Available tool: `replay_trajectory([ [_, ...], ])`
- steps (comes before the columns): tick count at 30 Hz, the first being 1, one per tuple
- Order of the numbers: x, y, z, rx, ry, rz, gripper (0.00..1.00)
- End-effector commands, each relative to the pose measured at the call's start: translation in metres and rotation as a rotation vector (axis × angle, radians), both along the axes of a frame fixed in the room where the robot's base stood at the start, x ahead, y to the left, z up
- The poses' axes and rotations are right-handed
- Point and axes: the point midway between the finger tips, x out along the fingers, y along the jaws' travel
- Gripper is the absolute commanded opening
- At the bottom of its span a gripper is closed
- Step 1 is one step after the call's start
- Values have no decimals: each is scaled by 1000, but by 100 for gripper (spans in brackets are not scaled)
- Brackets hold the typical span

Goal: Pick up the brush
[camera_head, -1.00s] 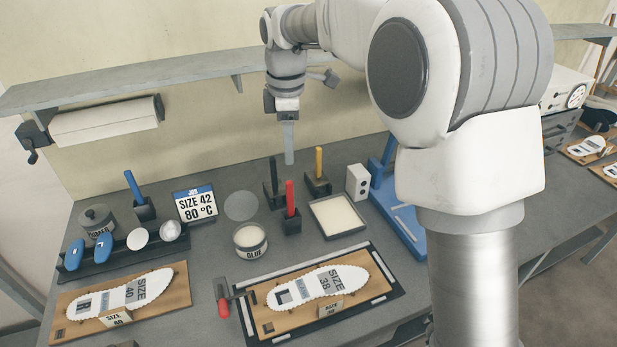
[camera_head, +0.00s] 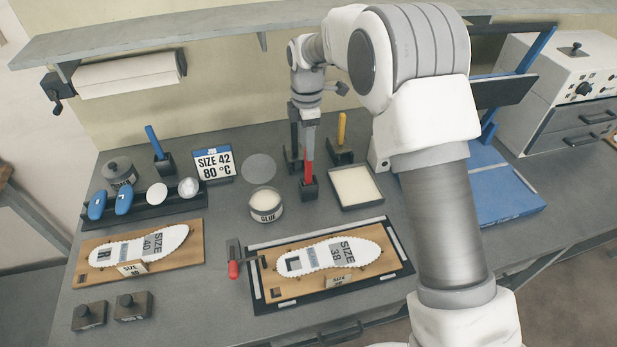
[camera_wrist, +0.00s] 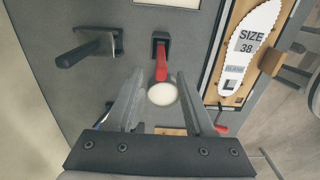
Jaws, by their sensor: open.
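Several brush-like tools stand upright in dark holders, their lower ends hidden. One has a red handle (camera_head: 307,172), also in the wrist view (camera_wrist: 161,62); others have black (camera_head: 293,137), yellow (camera_head: 341,128) and blue (camera_head: 153,143) handles. No label tells which is the brush. My gripper (camera_head: 308,140) is at the red handle's top in the head view. In the wrist view my gripper (camera_wrist: 159,80) has its two fingers apart, with the red handle showing in the gap between their tips. I see no grip on it.
A glue pot (camera_head: 266,217) stands just in front and left of the red tool, a pale-filled tray (camera_head: 383,196) to its right. The black handle (camera_wrist: 92,46) is close by on the wall side. Insole boards (camera_head: 256,290) lie along the front; a shelf (camera_head: 150,58) runs above.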

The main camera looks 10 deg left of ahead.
Motion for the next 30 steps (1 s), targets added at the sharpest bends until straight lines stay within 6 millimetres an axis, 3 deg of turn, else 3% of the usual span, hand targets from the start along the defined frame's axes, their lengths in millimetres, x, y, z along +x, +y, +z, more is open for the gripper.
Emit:
replay_trajectory([
  [8,0,-1,-23,-1,0,0,54],
  [18,0,-3,-67,-1,0,-1,54],
  [26,1,-3,-70,-1,0,-1,54],
  [30,1,-3,-70,-1,0,-1,30],
])
